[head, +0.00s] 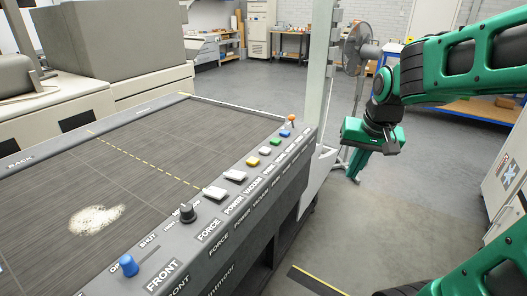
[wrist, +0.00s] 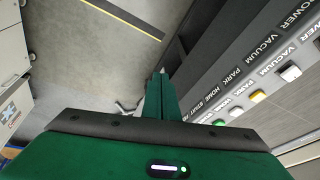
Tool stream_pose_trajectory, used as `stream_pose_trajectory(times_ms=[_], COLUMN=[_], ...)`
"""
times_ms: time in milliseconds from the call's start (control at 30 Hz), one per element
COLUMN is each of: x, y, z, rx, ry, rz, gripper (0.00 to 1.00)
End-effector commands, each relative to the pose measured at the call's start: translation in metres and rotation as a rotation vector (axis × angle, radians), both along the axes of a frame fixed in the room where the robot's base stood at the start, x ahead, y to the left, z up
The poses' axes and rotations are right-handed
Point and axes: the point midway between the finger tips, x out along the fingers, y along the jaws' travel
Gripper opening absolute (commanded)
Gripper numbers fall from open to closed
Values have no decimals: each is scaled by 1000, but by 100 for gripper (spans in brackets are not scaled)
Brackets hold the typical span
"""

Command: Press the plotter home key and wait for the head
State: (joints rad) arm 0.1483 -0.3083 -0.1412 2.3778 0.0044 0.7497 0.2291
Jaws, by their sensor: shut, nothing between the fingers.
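The plotter (head: 150,150) has a dark flat bed and a grey front rail with a row of keys. The label HOME lines up with a small white key (head: 265,151), between a yellow key (head: 252,161) and a green key (head: 275,142). The wrist view also shows this white key (wrist: 236,111). My gripper (head: 360,167) is shut and empty, over open floor to the right of the rail, apart from the keys. Its fingertips (wrist: 162,73) point past the rail in the wrist view. I cannot make out the plotter's moving head.
Two larger white keys (head: 214,192), a black knob (head: 188,212), a blue knob (head: 128,265), a blue key (head: 285,133) and an orange knob (head: 292,118) share the rail. A pale post (head: 319,70) stands at its far end. A fan (head: 356,50) stands behind.

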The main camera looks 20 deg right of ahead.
Motion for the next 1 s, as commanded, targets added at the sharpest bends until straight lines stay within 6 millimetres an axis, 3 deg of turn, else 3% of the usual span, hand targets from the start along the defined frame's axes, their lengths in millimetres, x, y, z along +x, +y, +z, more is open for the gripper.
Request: stream_pose_trajectory(times_ms=[33, 200, 500, 700, 1000], x=[21, 87, 190, 233, 251], y=[7, 33, 98, 137, 155], z=[4, 18, 45, 59, 66], rx=[3, 33, 143, 221, 262], ry=[-32, -149, -343, -428, -466], rz=[11, 31, 68, 84, 89], gripper=[0, 0, 0, 0, 0])
